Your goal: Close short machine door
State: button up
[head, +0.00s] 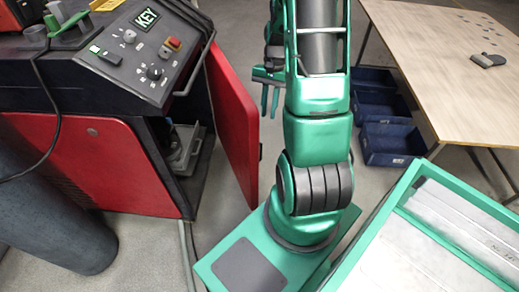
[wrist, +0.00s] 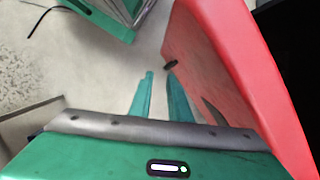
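The short machine door (head: 232,120) is a red panel that stands open, swung out from the right side of the machine. Behind it, the dark opening shows grey parts inside. In the wrist view the red door (wrist: 235,75) fills the right side, with a small dark handle or catch (wrist: 170,65) near its edge. My gripper (head: 269,112) is beside the door's upper free edge in the head view. In the wrist view its two green fingers (wrist: 160,78) are apart with nothing between them. I cannot tell whether the right finger touches the door.
The machine (head: 95,70) has a black control panel with a KEY screen (head: 146,20) and a grey handrail. A grey cylinder (head: 45,225) stands at left. Blue bins (head: 392,144) sit below a wooden table (head: 440,60) at right.

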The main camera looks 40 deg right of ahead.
jog(key=a+f, duration=0.1)
jog(key=f, duration=0.6)
jog(key=f+m+y, duration=0.1)
jog(key=f, duration=0.6)
jog(key=w+a+f+m, duration=0.1)
jog(key=f, duration=0.5)
jog(key=shift+a+f+y, duration=0.3)
jog(key=shift+f+y, duration=0.1)
grip_shut()
